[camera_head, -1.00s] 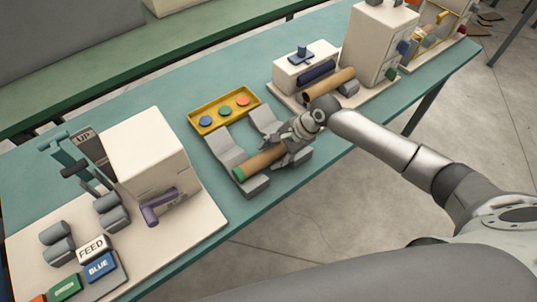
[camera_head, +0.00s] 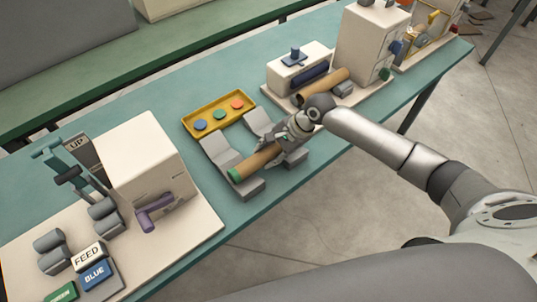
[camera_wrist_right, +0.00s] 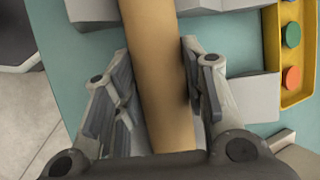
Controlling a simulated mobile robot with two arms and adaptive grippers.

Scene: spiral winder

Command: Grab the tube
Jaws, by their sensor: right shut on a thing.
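A brown cardboard-like tube (camera_head: 257,162) with a green end lies across a pair of grey cradle blocks (camera_head: 221,152) at the middle of the table. My right gripper (camera_head: 284,148) is shut on the tube near its right end; the fingers hide part of it. In the right wrist view, the tube (camera_wrist_right: 155,50) runs between the two fingers (camera_wrist_right: 158,85), with grey blocks on both sides. Whether the tube is clear of the cradles I cannot tell. My left gripper is out of view.
A yellow tray (camera_head: 184,127) with coloured discs lies behind the cradles. A white machine (camera_head: 145,165) with a purple handle and labelled buttons stands left. Another brown tube (camera_head: 325,88) lies by a white box (camera_head: 288,78) at right. The table's front edge is close.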

